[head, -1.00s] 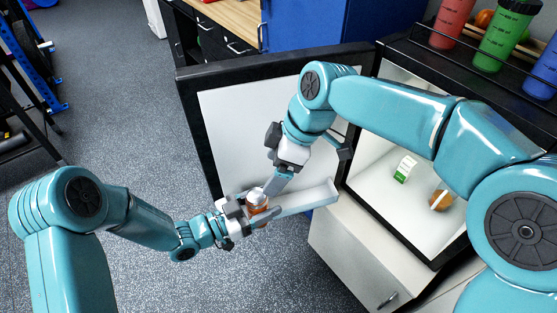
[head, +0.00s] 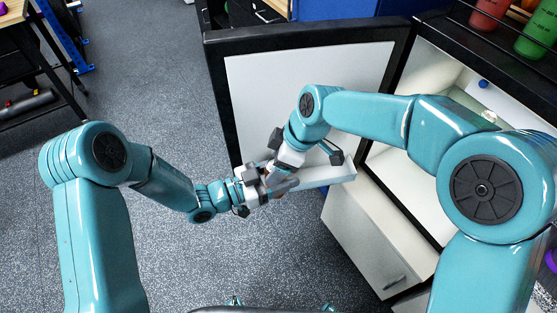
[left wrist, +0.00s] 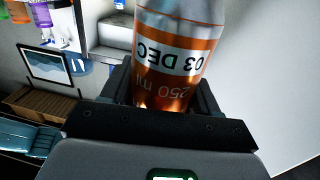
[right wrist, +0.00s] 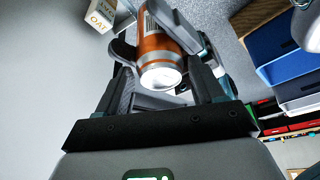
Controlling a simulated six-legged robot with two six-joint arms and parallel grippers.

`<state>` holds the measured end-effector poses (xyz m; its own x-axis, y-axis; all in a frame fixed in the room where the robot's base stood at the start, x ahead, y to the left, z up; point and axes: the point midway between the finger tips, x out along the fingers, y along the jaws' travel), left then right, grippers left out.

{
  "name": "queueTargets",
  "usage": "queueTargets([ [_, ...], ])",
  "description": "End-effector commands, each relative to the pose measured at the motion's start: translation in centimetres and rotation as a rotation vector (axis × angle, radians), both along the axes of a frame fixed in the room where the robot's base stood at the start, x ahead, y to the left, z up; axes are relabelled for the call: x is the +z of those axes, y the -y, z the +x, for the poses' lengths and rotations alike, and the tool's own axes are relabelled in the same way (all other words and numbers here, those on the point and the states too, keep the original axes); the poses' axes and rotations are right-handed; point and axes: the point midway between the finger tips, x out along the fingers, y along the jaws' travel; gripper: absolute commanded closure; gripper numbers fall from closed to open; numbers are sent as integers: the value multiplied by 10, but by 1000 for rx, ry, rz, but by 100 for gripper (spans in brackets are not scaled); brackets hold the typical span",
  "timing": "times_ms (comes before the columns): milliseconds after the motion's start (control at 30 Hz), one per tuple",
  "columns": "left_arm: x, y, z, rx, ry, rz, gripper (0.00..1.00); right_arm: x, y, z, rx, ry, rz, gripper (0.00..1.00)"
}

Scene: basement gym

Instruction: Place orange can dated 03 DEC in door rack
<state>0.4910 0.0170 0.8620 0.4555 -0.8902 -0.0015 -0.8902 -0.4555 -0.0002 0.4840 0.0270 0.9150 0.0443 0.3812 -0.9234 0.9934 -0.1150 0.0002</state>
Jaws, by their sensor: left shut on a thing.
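The orange can dated 03 DEC (left wrist: 172,65) is between the fingers of my left gripper (head: 262,186), which is shut on it. Its date band shows upside down in the left wrist view. In the head view the can is mostly hidden by the grippers. My right gripper (head: 272,176) is right beside the left one. In the right wrist view its fingers are apart, with the can's silver end (right wrist: 162,78) showing between or just beyond them; I cannot tell if they touch. The white door rack (head: 328,176) juts from the open fridge door (head: 300,85), just right of the grippers.
The open fridge (head: 390,165) stands at the right, partly hidden by my right arm. A carton marked OAT (right wrist: 98,16) shows in the right wrist view. Red and green bottles (head: 540,35) stand on top of the fridge. Grey floor (head: 170,90) at the left is clear.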

Motion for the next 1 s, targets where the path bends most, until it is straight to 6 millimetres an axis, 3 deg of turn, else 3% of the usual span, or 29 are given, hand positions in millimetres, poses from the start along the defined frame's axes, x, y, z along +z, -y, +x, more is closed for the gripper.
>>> queueTargets([
  [33, 1, 0, 0, 0, 1, 0, 81, 0, 0, 0, 0, 0, 0, 50],
  [133, 1, 0, 0, 0, 1, 0, 81, 0, 0, 0, 0, 0, 0, 83],
  [167, 1, 0, 0, 0, 1, 0, 81, 0, 0, 0, 0, 0, 0, 86],
  [200, 1, 0, 0, 0, 1, 0, 30, 1, 0, 0, -1, 2, 1, 86],
  [267, 1, 0, 0, 0, 1, 0, 11, 1, 0, 0, -1, 2, 1, 86],
  [667, 0, -9, -4, 2, -1, 0, 10, 1, 0, 0, 0, 1, 1, 86],
  [1000, 0, -75, -37, 7, 0, 1, 10, 1, 0, 0, 0, 1, 1, 86],
])
